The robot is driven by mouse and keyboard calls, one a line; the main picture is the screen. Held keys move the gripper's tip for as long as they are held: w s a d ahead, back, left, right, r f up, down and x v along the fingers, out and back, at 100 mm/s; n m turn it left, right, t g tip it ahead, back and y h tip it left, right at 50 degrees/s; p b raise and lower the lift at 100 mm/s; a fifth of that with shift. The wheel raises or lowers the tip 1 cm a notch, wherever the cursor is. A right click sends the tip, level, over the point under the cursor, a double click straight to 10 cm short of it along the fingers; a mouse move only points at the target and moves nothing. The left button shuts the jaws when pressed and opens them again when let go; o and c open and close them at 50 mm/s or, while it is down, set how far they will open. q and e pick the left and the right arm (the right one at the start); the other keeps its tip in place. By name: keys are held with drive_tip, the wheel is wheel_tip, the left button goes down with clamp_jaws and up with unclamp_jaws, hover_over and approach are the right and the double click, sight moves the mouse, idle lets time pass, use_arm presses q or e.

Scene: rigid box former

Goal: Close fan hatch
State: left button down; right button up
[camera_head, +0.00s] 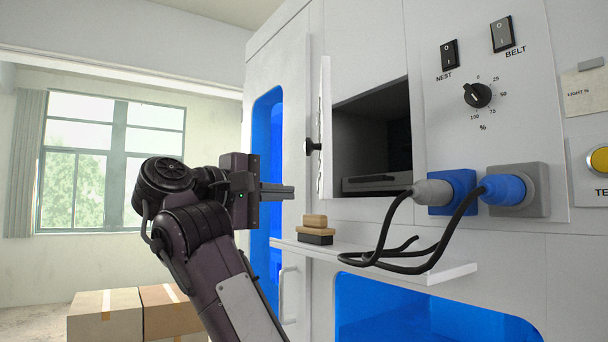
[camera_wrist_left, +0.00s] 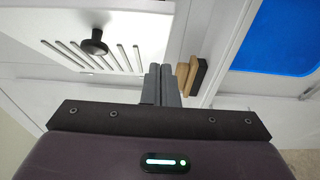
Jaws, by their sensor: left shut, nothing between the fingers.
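The fan hatch (camera_head: 326,128) is a white door that stands open, seen nearly edge-on at the left side of a dark square opening (camera_head: 372,135). A black knob (camera_head: 313,147) sticks out of its outer face. In the left wrist view the hatch (camera_wrist_left: 130,22) shows its slots and the round black knob (camera_wrist_left: 95,45). My left gripper (camera_head: 290,192) is shut and empty, left of and below the knob and apart from it. In the left wrist view its fingertips (camera_wrist_left: 160,68) are together, to the right of the knob. My right gripper is out of view.
A shelf (camera_head: 440,276) below the opening holds a small wood-and-black block (camera_head: 315,229) and loose black cables (camera_head: 400,262). Blue (camera_head: 509,190) and grey (camera_head: 433,192) plugs stick out right of the opening. Cardboard boxes (camera_head: 106,313) stand at lower left.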

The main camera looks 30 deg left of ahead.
use_arm(q)
drive_tip(key=w+d, duration=0.1)
drive_tip(key=w+d+p, duration=0.1)
drive_tip(key=d, duration=0.1)
drive_tip(key=shift+w+d, duration=0.15)
drive_tip(key=shift+d, duration=0.05)
drive_tip(key=shift+w, duration=0.1)
drive_tip(key=shift+d+y+p, duration=0.15)
drive_tip(key=shift+y+p, duration=0.15)
